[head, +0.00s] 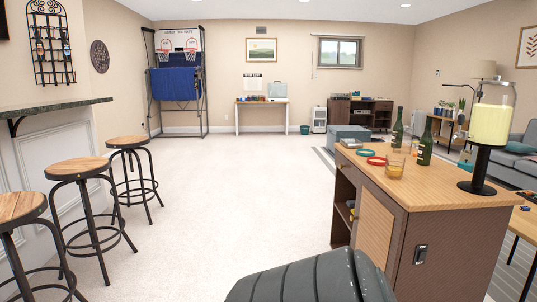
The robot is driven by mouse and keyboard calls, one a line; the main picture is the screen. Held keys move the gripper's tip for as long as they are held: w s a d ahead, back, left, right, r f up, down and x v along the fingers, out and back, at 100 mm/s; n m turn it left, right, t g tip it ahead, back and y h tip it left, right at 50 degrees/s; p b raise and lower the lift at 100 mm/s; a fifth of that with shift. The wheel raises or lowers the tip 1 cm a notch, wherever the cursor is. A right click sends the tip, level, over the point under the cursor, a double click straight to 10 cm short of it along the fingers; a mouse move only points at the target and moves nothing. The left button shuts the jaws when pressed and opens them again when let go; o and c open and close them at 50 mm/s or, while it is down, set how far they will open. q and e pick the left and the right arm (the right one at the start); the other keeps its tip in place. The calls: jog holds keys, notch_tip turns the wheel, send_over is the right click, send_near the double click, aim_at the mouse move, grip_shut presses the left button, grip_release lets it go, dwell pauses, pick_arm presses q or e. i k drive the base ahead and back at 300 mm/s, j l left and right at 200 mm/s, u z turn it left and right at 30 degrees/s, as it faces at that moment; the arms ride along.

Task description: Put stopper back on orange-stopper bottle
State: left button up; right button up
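Two dark green bottles, one farther back (397,130) and one nearer (425,150), stand upright on the wooden top of a brown cabinet (440,190) at the right in the head view. They are too small for me to tell which is the orange-stopper bottle or whether either has a stopper in its neck. I cannot make out a loose stopper on the cabinet top. Neither of my grippers is in view.
The cabinet top also holds a teal ring (365,152), a red ring (376,161), a glass of amber drink (394,168) and a tall yellow drink dispenser (490,127). Bar stools (77,168) line the left. The pale carpet (235,190) between is clear.

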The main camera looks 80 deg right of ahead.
aim_at(425, 142)
jog(key=z, duration=3.25)
